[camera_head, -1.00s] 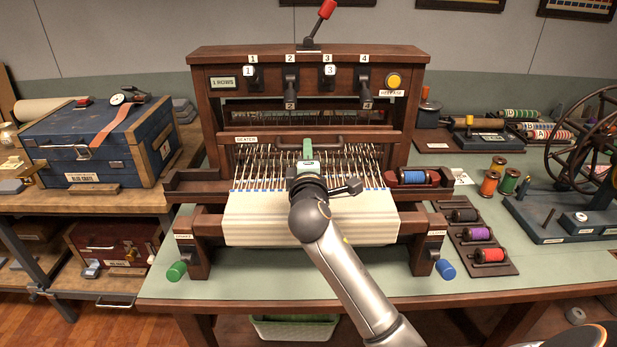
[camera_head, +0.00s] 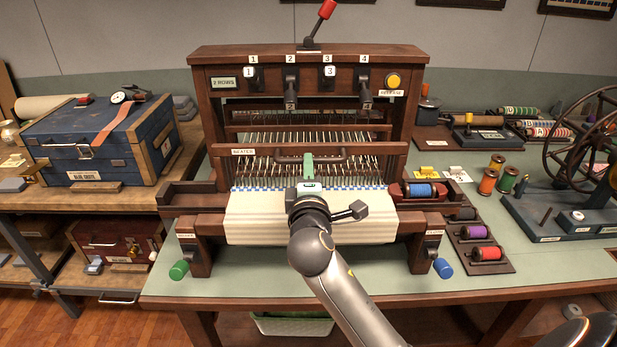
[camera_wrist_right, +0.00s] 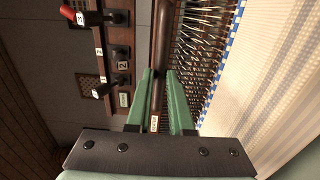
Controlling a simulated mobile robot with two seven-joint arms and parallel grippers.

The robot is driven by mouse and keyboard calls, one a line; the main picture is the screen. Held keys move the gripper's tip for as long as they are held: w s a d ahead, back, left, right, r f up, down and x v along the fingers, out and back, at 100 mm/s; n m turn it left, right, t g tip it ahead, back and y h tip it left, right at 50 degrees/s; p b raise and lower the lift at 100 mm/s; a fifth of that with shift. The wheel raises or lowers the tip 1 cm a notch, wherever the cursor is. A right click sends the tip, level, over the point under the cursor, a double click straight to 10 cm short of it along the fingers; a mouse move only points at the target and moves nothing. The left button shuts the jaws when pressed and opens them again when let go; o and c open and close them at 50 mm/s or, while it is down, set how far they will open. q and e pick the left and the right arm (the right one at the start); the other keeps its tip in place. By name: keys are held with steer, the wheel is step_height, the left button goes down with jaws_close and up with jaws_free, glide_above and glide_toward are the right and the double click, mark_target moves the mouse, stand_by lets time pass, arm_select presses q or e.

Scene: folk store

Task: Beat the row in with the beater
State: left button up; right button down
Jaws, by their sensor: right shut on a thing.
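The wooden loom's beater (camera_head: 380,149) is a dark crossbar with a comb of wires under it and a front handle bar (camera_head: 335,157). My right gripper (camera_head: 308,163) is shut on that handle; in the right wrist view its green fingers (camera_wrist_right: 164,85) lie on either side of the dark bar (camera_wrist_right: 160,50). The counter (camera_head: 225,83) reads 2 ROWS. My left gripper is not in view.
A shuttle with a blue spool (camera_head: 420,190) sits right of the cloth. Levers (camera_head: 290,85) and a yellow release button (camera_head: 393,80) are on the loom's upper beam. A spool rack (camera_head: 487,255) and a spinning wheel (camera_head: 590,150) stand to the right.

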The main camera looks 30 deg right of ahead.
mark_target(307, 150)
steer(key=shift+x, duration=5.05)
steer(key=shift+c, duration=2)
jaws_free()
steer(key=shift+w+a, duration=0.1)
steer(key=shift+p+v, duration=0.8)
steer(key=shift+v, duration=0.65)
steer(key=p+v, duration=0.1)
steer(key=v, duration=0.4)
